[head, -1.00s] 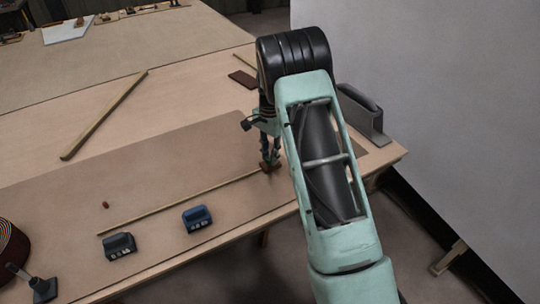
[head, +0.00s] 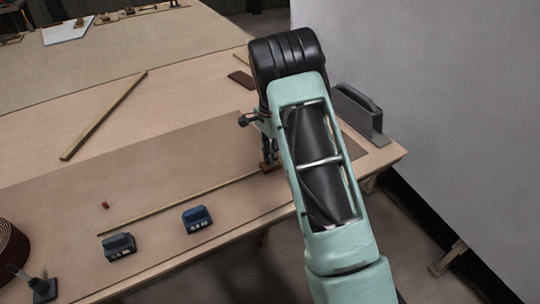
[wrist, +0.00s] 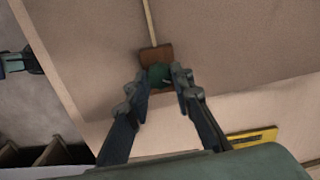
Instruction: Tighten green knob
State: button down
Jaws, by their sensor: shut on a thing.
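The green knob (wrist: 158,74) sits on a small brown block (wrist: 156,55) at the end of a thin wooden strip, as the wrist view shows. My gripper (wrist: 160,80) is shut on the green knob, with one finger on each side of it. In the head view my gripper (head: 270,164) points down at the brown block near the table's front right edge. My arm hides part of the block there, and the knob cannot be made out. The thin strip (head: 185,204) runs left from the block along the table.
A blue block-like tool (head: 197,219) and a dark one (head: 119,246) stand near the front edge. A grey handled tool (head: 358,113) stands right of my arm. A small red piece (head: 106,205) and a long wooden stick (head: 104,115) lie on the table (head: 190,150). A yellow piece (wrist: 252,138) shows in the wrist view.

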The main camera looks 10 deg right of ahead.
jog(key=c, duration=1.7)
grip_release()
jog(key=shift+r, duration=0.1)
notch_tip(320, 180, up, 12)
jog(key=shift+f, duration=0.1)
